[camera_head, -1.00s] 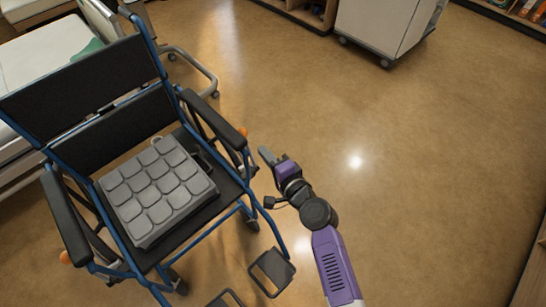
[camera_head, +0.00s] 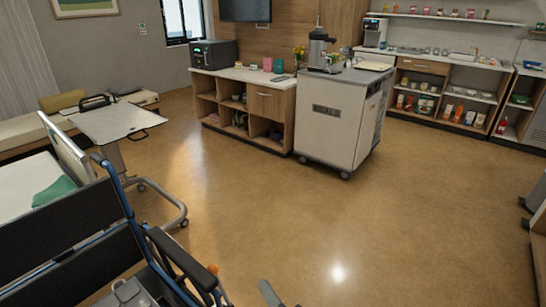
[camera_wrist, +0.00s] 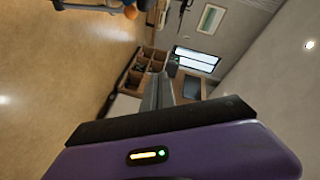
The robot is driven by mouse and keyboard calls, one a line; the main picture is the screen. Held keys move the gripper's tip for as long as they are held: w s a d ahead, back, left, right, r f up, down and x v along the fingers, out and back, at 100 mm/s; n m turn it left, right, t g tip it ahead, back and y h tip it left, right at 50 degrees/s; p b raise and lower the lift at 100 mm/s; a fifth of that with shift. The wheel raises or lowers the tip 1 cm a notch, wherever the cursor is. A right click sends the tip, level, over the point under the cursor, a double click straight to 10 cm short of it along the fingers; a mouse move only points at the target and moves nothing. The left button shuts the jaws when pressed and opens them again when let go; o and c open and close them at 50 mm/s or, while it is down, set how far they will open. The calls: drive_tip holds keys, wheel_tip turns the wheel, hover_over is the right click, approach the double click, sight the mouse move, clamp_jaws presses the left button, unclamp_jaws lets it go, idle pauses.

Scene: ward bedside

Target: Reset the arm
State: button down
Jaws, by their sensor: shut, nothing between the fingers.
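Only the grey tip of my gripper (camera_head: 270,293) shows at the bottom edge of the head view, right of the wheelchair's armrest. The rest of my arm is out of that picture. In the wrist view my gripper (camera_wrist: 158,92) shows its grey fingers together, with nothing between them, above the dark and purple housing. The wrist view is turned on its side, with the floor at left and the wall and window at right.
A white cart (camera_head: 335,125) stands farther back. The middle floor (camera_head: 300,225) is clear.

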drive_tip(key=s+d+r+n+t+h+p, duration=0.1)
drive_tip(key=s+d+r+n+h, duration=0.15)
drive_tip(key=s+d, duration=0.5)
drive_tip(key=s+d+r+n+t+h+p, duration=0.1)
drive_tip(key=s+d+r+n+t+h, duration=0.15)
drive_tip(key=s+d, duration=0.55)
drive_tip(key=s+d+r+g+h, duration=0.1)
drive_tip(key=s+d+r, duration=0.1)
drive_tip(key=s, duration=0.5)
drive_tip(key=s+d+r+n+g+h+p, duration=0.1)
drive_tip(key=s+d+r, duration=0.1)
drive_tip(key=s, duration=0.6)
drive_tip(key=s+d+r+n+g+h+p, duration=0.1)
drive_tip(key=s+d+r, duration=0.1)
drive_tip(key=s+r, duration=0.2)
drive_tip(key=s, duration=0.3)
drive_tip(key=shift+s, duration=0.25)
